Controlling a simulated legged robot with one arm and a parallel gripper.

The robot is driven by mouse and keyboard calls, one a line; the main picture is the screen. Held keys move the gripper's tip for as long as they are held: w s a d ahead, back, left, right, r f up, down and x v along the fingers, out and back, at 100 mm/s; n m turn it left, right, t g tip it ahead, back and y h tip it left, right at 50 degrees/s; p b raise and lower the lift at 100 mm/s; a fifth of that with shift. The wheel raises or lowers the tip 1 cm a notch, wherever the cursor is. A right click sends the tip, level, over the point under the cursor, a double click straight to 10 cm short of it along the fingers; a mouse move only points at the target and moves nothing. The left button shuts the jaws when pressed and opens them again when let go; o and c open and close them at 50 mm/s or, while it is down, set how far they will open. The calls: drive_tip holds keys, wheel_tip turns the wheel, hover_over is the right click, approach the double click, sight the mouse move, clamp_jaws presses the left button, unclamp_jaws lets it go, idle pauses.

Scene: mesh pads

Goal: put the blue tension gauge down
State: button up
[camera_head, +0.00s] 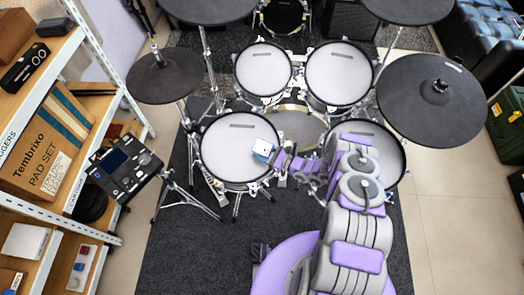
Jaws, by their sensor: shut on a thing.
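The blue tension gauge (262,148) is a small box with a pale face and blue sides. It is at the tip of my gripper (273,156), which is shut on it. Gauge and gripper are over the right part of the front-left drum pad (228,150), which has a white mesh head. I cannot tell whether the gauge touches the head or hangs above it. My purple and grey arm comes in from the lower right and covers part of the front-right drum pad (391,150).
Two more mesh pads (263,72) (338,77) stand behind. Black cymbal pads (163,76) (431,100) overhang both sides. A drum module (124,168) on a stand is at left, beside a shelf (98,67) with boxes. Dark carpet (190,245) is clear at front left.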

drive_tip(key=shift+f, duration=0.25)
drive_tip(key=o, duration=1.5)
